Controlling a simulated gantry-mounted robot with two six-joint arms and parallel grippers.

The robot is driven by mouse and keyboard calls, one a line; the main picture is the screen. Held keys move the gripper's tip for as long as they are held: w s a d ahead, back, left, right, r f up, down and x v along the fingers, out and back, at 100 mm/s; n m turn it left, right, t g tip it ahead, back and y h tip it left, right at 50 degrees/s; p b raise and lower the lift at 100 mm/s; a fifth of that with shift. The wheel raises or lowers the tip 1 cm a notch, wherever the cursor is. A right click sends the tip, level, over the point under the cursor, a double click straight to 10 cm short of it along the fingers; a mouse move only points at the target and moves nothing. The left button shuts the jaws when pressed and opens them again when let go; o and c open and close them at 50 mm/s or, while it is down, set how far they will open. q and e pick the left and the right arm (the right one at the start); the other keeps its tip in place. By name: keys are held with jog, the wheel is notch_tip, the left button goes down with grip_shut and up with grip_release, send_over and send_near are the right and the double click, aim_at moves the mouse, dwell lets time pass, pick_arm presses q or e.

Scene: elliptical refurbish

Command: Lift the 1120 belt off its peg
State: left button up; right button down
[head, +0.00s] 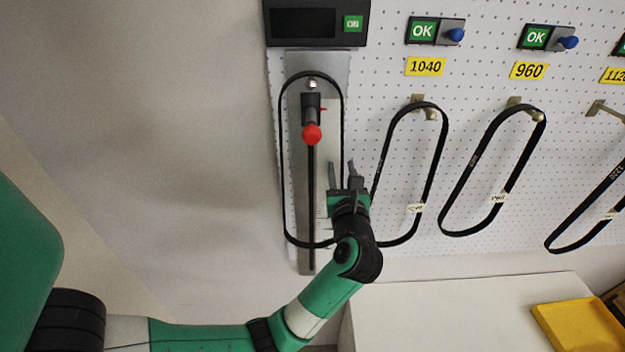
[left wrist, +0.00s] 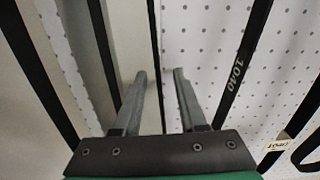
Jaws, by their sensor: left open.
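The 1120 belt (head: 589,207) is a black loop at the right edge of the head view, below the partly cut-off yellow 1120 label (head: 615,76). Its peg (head: 600,108) is a metal hook; the belt's top lies outside the picture. My left gripper (head: 343,172) is open at the wall gauge, well left of that belt. In the left wrist view its two fingers (left wrist: 160,75) stand apart, with a black strand of the gauge belt (left wrist: 154,40) showing between them. I cannot tell the depth between strand and fingers. My right gripper is not in view.
The gauge belt (head: 281,150) loops around the gauge plate (head: 298,255) with its red knob (head: 312,134). The 1040 belt (head: 441,150) and 960 belt (head: 470,165) hang on pegs between. A white surface (head: 440,310) and yellow tray (head: 575,325) lie below.

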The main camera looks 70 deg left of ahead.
pick_arm(q)
grip_shut()
dwell(1.4)
